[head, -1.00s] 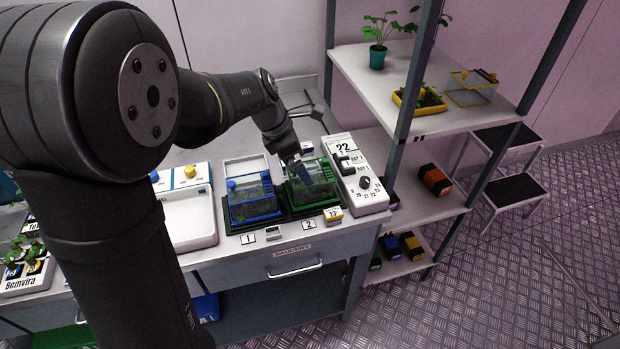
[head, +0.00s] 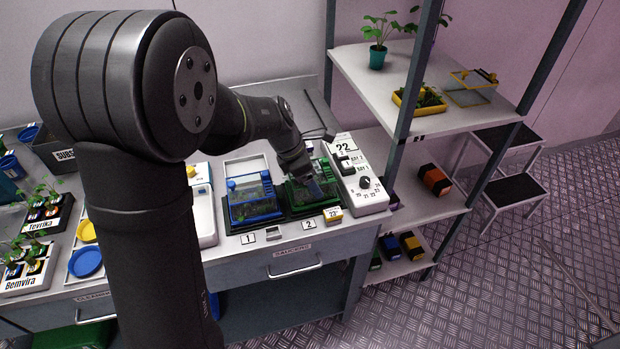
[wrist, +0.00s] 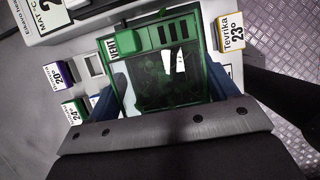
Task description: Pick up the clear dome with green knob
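The clear dome with green knob (head: 300,193) sits in the green-rimmed unit at place 2, right of the blue one. In the wrist view the dome (wrist: 165,78) shows green-tinted see-through walls, vent slots and a green knob at its far left corner. My gripper (head: 313,180) is over the dome. In the wrist view my gripper (wrist: 163,95) has its blue fingers spread wide, one on each side of the dome. The fingers lie close to its sides; contact cannot be made out. The dome looks level and still in its place.
A blue-knobbed clear dome (head: 252,197) stands close on the left. A white control box (head: 357,182) with a dial stands close on the right. A shelf rack (head: 425,90) with plants stands further right.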

